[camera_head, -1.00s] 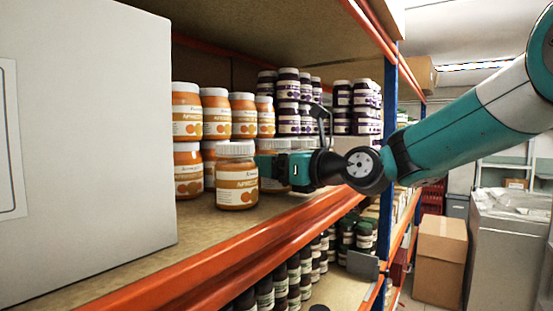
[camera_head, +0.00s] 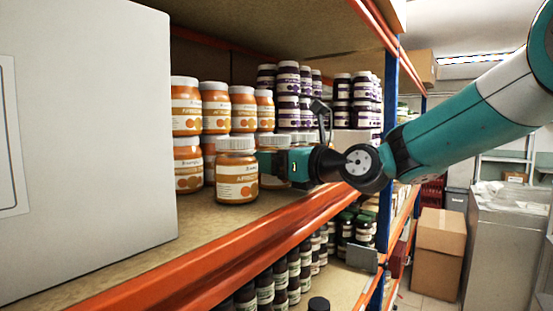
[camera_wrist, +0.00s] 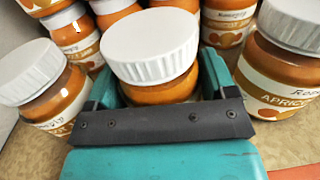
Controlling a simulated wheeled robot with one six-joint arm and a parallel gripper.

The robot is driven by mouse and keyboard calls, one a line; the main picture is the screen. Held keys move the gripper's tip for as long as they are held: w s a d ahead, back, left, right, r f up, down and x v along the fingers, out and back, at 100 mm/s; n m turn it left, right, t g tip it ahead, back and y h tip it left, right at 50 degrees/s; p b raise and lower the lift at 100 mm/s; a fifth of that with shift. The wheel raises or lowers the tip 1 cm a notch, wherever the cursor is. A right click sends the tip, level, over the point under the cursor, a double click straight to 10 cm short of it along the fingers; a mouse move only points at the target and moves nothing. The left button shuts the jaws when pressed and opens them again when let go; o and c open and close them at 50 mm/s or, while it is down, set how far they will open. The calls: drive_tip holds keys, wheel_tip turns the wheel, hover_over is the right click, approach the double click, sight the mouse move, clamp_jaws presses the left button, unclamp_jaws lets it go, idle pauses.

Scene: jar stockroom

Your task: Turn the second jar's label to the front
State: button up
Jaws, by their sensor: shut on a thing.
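Apricot jars with white lids and orange-and-white labels stand on the shelf. My gripper (camera_head: 268,161) reaches in from the right and is shut on the middle front jar (camera_wrist: 152,48), between a left neighbour (camera_wrist: 55,98) and a right neighbour (camera_wrist: 277,76). The held jar's lid is clear in the wrist view, but the dark gripper bar hides most of its front, so I cannot tell where its label faces. In the head view, the nearest front jar (camera_head: 237,180) stands apart from the gripper and partly covers the held jar. The right neighbour's label shows "APRICOT".
More apricot jars (camera_head: 215,110) are stacked behind. Purple-labelled jars (camera_head: 289,95) stand farther along. A large white box (camera_head: 90,130) blocks the left. The orange shelf beam (camera_head: 230,250) runs along the front edge. Bare shelf board lies before the nearest jar.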

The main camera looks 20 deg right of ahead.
drive_tip(key=o, duration=1.4)
drive_tip(key=shift+f, duration=0.15)
drive_tip(key=shift+b+v, duration=3.4)
drive_tip(key=shift+v, duration=5.35)
drive_tip(key=shift+s+a, duration=0.1)
drive_tip(key=shift+a, duration=0.05)
